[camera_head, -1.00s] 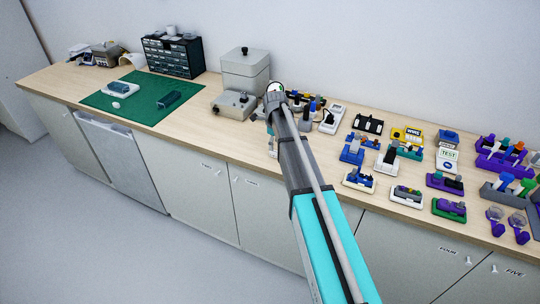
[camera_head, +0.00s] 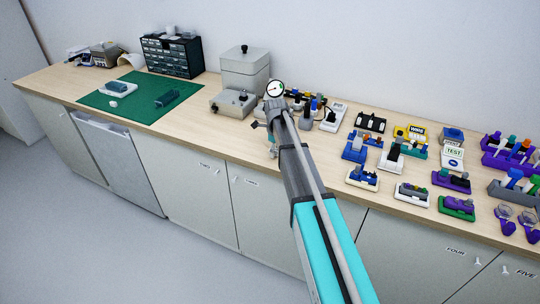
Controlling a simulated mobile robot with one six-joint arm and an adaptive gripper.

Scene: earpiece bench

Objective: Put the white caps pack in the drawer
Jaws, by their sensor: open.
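A small white lump (camera_head: 113,104) lies on the green mat (camera_head: 140,110) at the left; it may be the white caps pack, but it is too small to tell. My gripper (camera_head: 265,137) is at the bench's front edge near the middle, well to the right of the mat. It is open, partly hidden by my wrist, and I see nothing held in it. A grey drawer-like front (camera_head: 103,124) under the bench at the left stands slightly out at its top, with a dark gap behind.
A dark small-drawer cabinet (camera_head: 171,57) and a grey box-shaped device (camera_head: 244,75) stand behind. Several coloured fixtures crowd the bench's right half. Bare wood shows left of my gripper.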

